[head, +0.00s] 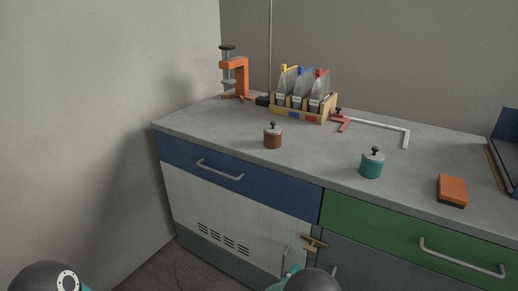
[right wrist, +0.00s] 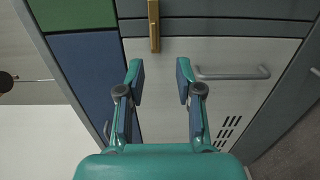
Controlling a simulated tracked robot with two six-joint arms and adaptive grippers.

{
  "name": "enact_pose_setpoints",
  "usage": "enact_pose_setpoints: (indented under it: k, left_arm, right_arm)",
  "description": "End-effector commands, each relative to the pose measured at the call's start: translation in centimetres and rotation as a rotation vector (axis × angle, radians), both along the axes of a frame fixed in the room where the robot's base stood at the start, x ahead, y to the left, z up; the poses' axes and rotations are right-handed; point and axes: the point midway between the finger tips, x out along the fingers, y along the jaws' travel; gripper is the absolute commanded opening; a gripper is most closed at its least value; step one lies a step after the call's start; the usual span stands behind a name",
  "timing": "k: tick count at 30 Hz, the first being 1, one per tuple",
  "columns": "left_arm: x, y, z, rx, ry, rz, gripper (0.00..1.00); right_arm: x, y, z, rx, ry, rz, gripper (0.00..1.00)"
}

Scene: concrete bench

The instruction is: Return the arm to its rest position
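My right gripper (right wrist: 160,80) is open and empty in the right wrist view, its two teal fingers apart with dark pads. Beyond it is the pale cabinet door (right wrist: 225,75) with a grey bar handle (right wrist: 232,73). In the head view my right arm shows at the bottom middle, and a bit of the teal gripper (head: 291,271) shows in front of the cabinet, below the bench top. Most of it is hidden by the arm. A rounded part of my left arm shows at the bottom left corner; the left gripper is out of view.
A brass latch (head: 314,242) sits on the cabinet front near my right gripper. The bench top (head: 225,125) carries a brown weight (head: 272,138), a teal weight (head: 371,165), an orange block (head: 452,189), an orange clamp (head: 238,76) and a crate (head: 307,115). Both drawers look shut.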

Motion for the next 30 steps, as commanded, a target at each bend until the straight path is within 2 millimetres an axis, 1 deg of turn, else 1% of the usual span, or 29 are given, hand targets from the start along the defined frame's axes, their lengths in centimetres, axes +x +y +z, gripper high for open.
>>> enact_pose_setpoints:
  k: [1, 2, 3, 5, 6, 7, 8, 9, 10, 12, 14, 15, 17, 18, 20, 21, 23, 24, 25, 27, 30]
  left_arm:
    - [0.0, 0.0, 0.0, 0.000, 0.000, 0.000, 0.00]
    - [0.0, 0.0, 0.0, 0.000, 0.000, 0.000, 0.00]
    - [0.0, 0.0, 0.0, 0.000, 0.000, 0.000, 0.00]
    - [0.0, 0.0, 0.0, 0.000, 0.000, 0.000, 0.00]
    - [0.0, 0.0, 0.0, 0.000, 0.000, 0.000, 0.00]
    - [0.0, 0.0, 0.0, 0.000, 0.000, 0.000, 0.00]
    - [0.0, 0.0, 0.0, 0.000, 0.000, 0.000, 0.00]
    - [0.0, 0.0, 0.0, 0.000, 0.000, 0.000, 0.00]
    - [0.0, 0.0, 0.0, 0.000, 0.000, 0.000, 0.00]
    - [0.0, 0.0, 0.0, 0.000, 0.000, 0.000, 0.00]
    - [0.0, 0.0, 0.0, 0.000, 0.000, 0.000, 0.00]
    - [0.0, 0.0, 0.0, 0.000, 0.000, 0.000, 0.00]
    - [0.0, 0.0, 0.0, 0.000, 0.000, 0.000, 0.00]
    - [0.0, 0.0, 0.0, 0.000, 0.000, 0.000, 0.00]
    - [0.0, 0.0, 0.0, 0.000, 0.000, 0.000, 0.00]
    - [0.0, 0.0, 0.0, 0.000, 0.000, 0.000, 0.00]
    - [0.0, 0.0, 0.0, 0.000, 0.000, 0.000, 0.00]
    - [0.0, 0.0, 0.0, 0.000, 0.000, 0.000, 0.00]
    - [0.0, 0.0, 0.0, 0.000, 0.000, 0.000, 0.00]
    - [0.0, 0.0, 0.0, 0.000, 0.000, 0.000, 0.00]
    - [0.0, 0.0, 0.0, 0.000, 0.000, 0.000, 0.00]
  right_arm:
    - [0.3, -1.6, 0.1, 0.005, -0.002, -0.033, 0.35]
    - [0.4, -2.6, 0.2, 0.007, -0.001, -0.053, 0.35]
    - [0.5, -4.2, 0.2, 0.010, 0.002, -0.082, 0.35]
    - [0.3, -6.9, 0.2, 0.009, 0.014, -0.120, 0.35]
    - [0.2, -8.9, 0.1, 0.010, 0.026, -0.139, 0.35]
    - [0.0, -10.4, -0.2, 0.018, 0.047, -0.142, 0.35]
    - [-0.1, -12.0, -0.9, 0.045, 0.072, -0.135, 0.35]
    - [-0.5, -13.6, -2.1, 0.114, 0.103, -0.113, 0.35]
    - [-0.8, -14.5, -3.4, 0.192, 0.126, -0.088, 0.35]
    - [-2.0, -15.1, -6.1, 0.394, 0.168, -0.037, 0.35]
    - [-3.6, -14.9, -8.3, 0.579, 0.210, -0.012, 0.35]
    - [-4.9, -14.3, -9.7, 0.707, 0.243, -0.004, 0.35]
    - [-7.2, -13.0, -11.6, 0.903, 0.300, -0.011, 0.35]
    - [-9.0, -11.8, -12.7, 1.037, 0.345, -0.028, 0.35]
    - [-12.1, -9.7, -14.0, 1.224, 0.423, -0.075, 0.35]
    - [-14.1, -8.2, -14.6, 1.333, 0.476, -0.116, 0.35]
    - [-16.9, -6.2, -15.2, 1.466, 0.554, -0.185, 0.35]
    - [-18.8, -5.0, -15.4, 1.536, 0.605, -0.237, 0.35]
    - [-20.0, -4.2, -15.5, 1.582, 0.640, -0.278, 0.35]
    - [-22.8, -2.8, -15.7, 1.667, 0.710, -0.384, 0.35]
    - [-25.6, -1.6, -15.8, 1.751, 0.770, -0.539, 0.35]
